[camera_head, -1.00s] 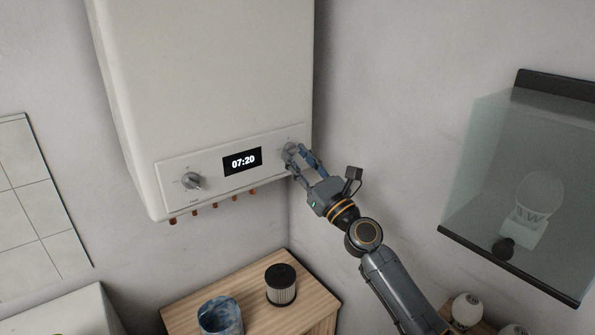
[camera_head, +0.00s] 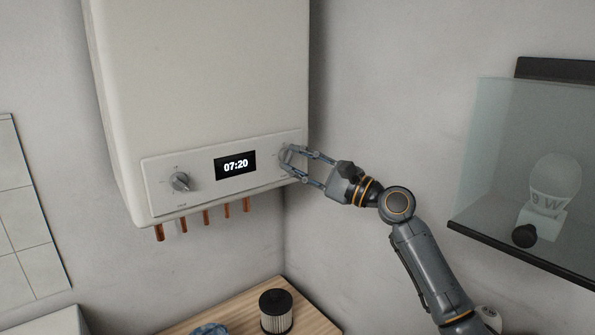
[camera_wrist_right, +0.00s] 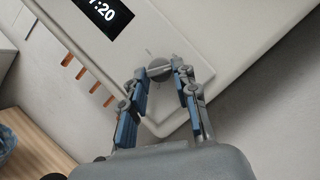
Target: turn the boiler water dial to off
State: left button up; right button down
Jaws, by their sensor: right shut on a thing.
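The white boiler (camera_head: 205,75) hangs on the wall, with a front panel that carries a display (camera_head: 235,165) reading 07:20. One grey dial (camera_head: 181,182) is on the left of the panel, with nothing touching it. My right gripper (camera_head: 287,158) is at the right end of the panel, shut on the right dial. That right dial (camera_wrist_right: 158,69) shows between the fingertips in the right wrist view; the fingers partly cover it in the head view. The labels are too small to read. My left gripper is not in view.
Several copper pipe ends (camera_head: 206,217) stick out below the boiler. A wooden cabinet (camera_head: 245,308) below holds a black-topped filter (camera_head: 276,311) and a blue item (camera_head: 209,329). A glass case (camera_head: 520,170) is on the right. The wall between is clear.

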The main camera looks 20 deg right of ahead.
jog(key=n+g, duration=0.1)
jog(key=n, duration=0.2)
jog(key=shift+d+r, duration=0.1)
jog(key=shift+r, duration=0.05)
jog(key=shift+r+n+g+h+p, duration=0.15)
jog(key=shift+n+g+p, duration=0.2)
jog(key=shift+n, duration=0.4)
jog(key=shift+n+g+h+p, duration=0.2)
jog(key=shift+n+g, duration=0.25)
jog(key=shift+n, duration=0.3)
jog(key=c, duration=1)
grip_release()
